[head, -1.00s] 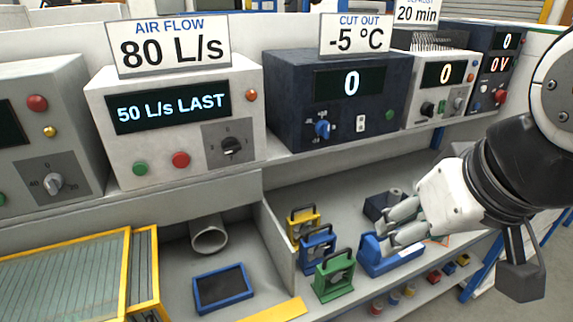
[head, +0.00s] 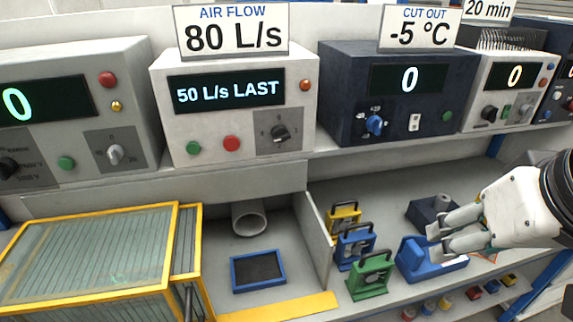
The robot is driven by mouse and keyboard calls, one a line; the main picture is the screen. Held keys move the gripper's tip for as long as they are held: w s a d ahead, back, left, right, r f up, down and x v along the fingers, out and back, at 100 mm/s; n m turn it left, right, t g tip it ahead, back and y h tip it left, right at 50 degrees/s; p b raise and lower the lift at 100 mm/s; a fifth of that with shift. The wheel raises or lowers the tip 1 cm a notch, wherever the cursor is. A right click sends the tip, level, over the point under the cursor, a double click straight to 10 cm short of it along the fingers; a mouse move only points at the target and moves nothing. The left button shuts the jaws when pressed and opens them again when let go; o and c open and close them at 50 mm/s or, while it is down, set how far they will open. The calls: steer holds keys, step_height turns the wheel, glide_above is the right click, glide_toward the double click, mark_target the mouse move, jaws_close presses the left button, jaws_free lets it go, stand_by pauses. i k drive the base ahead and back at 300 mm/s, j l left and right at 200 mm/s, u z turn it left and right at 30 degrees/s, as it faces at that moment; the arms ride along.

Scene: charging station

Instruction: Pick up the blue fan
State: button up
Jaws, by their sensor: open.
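The blue fan (head: 355,247) is a small upright unit with a dark carry handle. It stands on the lower bench in the head view, between a yellow fan (head: 344,217) behind it and a green fan (head: 370,276) in front, which hides part of it. My gripper (head: 441,236) is open, to the right of the blue fan and apart from it. Its fingers are above or at a different low blue device (head: 430,262); I cannot tell if they touch it.
A dark box (head: 425,212) sits behind the fingers. A grey divider (head: 317,240) stands left of the fans. Beyond it are a pipe (head: 249,219), a blue-framed tray (head: 258,271) and a yellow-framed glass case (head: 85,250). Instruments line the shelf above.

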mark_target(351, 241)
steer(key=j+z, duration=0.75)
steer(key=k+j+z, duration=0.1)
steer(key=j+z, duration=0.3)
steer(key=j, duration=0.15)
